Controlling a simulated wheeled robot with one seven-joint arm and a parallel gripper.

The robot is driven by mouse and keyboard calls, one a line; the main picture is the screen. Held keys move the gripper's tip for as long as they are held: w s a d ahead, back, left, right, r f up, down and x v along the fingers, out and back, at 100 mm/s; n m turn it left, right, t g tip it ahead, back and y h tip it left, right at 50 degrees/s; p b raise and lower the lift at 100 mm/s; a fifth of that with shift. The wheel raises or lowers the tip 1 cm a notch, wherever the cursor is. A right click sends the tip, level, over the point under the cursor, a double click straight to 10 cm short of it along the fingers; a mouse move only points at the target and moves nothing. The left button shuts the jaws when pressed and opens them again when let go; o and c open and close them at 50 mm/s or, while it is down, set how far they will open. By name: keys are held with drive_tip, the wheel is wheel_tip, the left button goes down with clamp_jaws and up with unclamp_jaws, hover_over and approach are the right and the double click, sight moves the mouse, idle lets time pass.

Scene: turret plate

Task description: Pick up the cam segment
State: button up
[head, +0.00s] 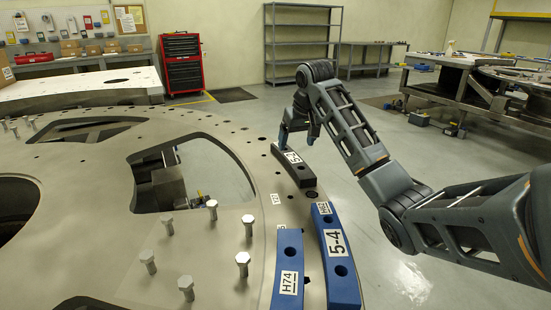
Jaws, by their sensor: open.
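Several curved cam segments lie along the right rim of the large turret plate (100,200). A dark segment (304,177) with a white label that starts with 5 is farthest back. A blue segment (341,271) marked 5-4 and H62 lies nearer, at the outer edge. Another blue segment (288,248) marked H74 lies to its left. My gripper (299,137) is open, pointing down at the far end of the dark segment, with one finger to each side in the picture. I cannot tell whether the fingers touch it. Nothing shows held.
Upright bolts (248,227) stand on the plate to the left, and large cut-outs open through it. A red tool chest (182,62), grey shelving (302,45) and work benches stand behind. The floor right of the plate is open beneath my arm.

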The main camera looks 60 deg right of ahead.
sight(293, 158)
drive_tip(key=shift+x, duration=3.85)
drive_tip(key=shift+s+d, duration=0.15)
drive_tip(key=shift+d, duration=0.05)
drive_tip(key=shift+c, duration=0.5)
drive_tip(key=c, duration=1.3)
drive_tip(key=shift+o, duration=0.2)
drive_tip(key=shift+r, duration=0.15)
